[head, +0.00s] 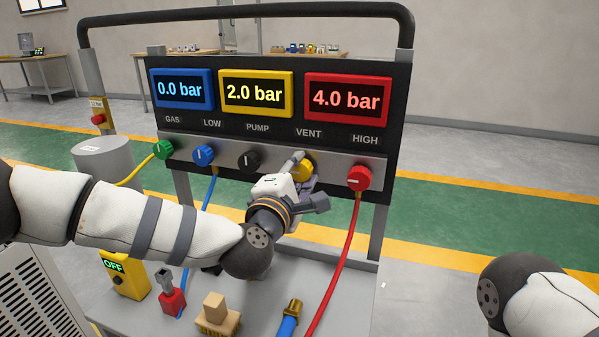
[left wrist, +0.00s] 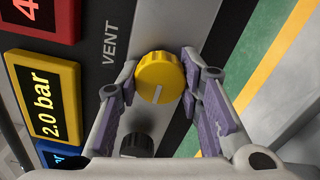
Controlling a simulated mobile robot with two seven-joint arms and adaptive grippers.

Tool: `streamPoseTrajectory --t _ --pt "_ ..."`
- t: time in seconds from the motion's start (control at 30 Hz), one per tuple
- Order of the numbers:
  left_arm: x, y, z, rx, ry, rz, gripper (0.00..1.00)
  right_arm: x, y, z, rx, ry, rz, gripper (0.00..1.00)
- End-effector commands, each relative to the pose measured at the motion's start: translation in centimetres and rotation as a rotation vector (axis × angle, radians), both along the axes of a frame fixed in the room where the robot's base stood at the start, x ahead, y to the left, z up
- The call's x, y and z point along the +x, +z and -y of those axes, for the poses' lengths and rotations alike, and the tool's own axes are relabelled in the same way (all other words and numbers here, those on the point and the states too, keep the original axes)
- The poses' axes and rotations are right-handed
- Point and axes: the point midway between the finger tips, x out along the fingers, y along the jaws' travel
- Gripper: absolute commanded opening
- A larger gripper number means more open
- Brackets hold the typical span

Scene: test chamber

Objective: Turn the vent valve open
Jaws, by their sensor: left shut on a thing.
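The vent valve is a round yellow knob (head: 306,169) on the grey strip of the panel, below the VENT label. In the left wrist view the yellow knob (left wrist: 160,77) shows a short white mark on its face. My left gripper (head: 299,168) reaches it from the front, partly covering it. In the left wrist view the fingers of my left gripper (left wrist: 159,76) stand on both sides of the knob and are shut on it. My right gripper is out of view; only part of my right arm shows at the lower right.
A black pump knob (head: 249,160) and a red HIGH knob (head: 359,177) flank the vent knob. A blue knob (head: 204,155) and a green knob (head: 163,149) are further left. A red hose (head: 345,245) hangs on the right. Displays read 0.0, 2.0 and 4.0 bar.

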Motion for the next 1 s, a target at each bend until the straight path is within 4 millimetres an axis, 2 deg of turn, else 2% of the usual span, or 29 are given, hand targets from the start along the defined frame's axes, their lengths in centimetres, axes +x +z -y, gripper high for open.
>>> streamPoseTrajectory --t 0.07,0.1,0.17,0.43,0.53,0.8,1.0 --pt "0.0 0.1 0.1 -0.002 -0.002 0.0 0.05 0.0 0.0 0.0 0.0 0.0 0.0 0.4" --pt "0.0 0.1 0.1 -0.002 -0.002 0.0 0.42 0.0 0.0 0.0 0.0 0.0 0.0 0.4" --pt "0.0 0.1 0.1 -0.001 -0.002 0.0 0.54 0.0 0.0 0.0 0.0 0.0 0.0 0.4" --pt "0.0 0.0 0.0 0.0 -0.001 0.0 0.54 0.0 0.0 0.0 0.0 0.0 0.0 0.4" --pt "-0.9 0.0 -0.3 0.0 -0.001 0.0 0.54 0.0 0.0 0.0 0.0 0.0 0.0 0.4" --pt "-7.6 0.0 -2.4 -0.001 -0.004 -0.001 0.54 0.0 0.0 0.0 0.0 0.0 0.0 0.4" --pt "-10.9 0.0 -3.5 0.0 -0.002 0.0 0.54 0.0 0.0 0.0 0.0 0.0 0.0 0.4"
